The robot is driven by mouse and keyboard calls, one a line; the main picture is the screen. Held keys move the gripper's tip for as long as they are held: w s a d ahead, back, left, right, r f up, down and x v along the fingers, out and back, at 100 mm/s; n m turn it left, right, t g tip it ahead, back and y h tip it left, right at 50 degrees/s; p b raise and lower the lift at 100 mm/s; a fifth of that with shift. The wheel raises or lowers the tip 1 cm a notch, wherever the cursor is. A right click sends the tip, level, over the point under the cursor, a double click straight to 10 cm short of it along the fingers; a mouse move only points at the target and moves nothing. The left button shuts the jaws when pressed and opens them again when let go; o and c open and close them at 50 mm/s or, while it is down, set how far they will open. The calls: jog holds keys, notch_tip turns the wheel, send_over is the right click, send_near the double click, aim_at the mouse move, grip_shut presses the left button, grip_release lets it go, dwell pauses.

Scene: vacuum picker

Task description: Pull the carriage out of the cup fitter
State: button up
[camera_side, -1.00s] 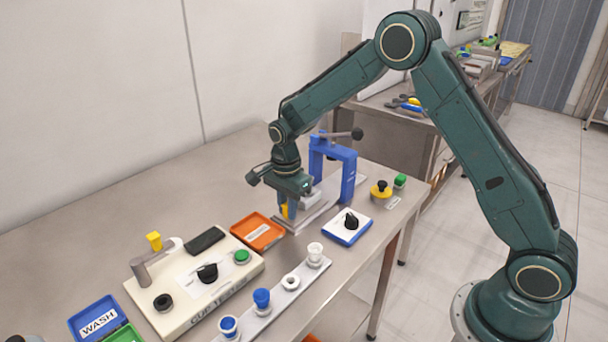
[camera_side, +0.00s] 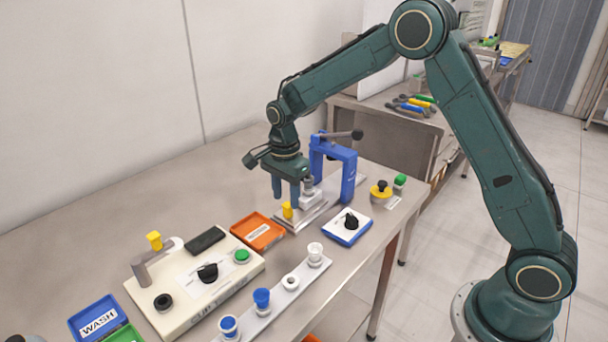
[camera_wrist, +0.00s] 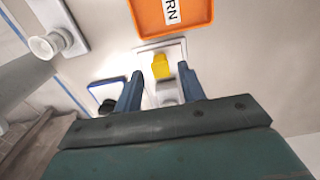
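The cup fitter (camera_side: 347,172) is a blue frame with a black-knobbed lever, standing on a metal base. Its carriage (camera_side: 311,199) is a pale block on the base rail, at the frame's front left, with a small grey piece on top. A yellow knob (camera_side: 287,211) stands at the carriage's near end. My gripper (camera_side: 286,203) is open and empty, pointing down just above the knob. In the wrist view, the yellow knob (camera_wrist: 161,66) lies between the spread blue fingers, apart from both. The pale block (camera_wrist: 168,95) shows behind it, partly hidden by my gripper.
An orange tray (camera_side: 241,226) lies left of the base. A blue-edged box with a black dial (camera_side: 332,232) stands at its right. A rack (camera_side: 262,326) with several cups and a cream console (camera_side: 176,317) are nearer the front.

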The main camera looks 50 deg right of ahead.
notch_tip(320, 180, up, 10)
jog(key=shift+f, duration=0.2)
dwell(0.5)
jog(key=s+r+n+t, duration=0.3)
jog(key=s+r+n, duration=0.7)
jog(key=s, duration=0.5)
jog(key=s+d+f+n+t, duration=0.1)
jog(key=s+n, duration=0.7)
jog(key=s, duration=0.8)
jog(key=shift+s+t, duration=0.3)
jog(key=shift+t, duration=0.5)
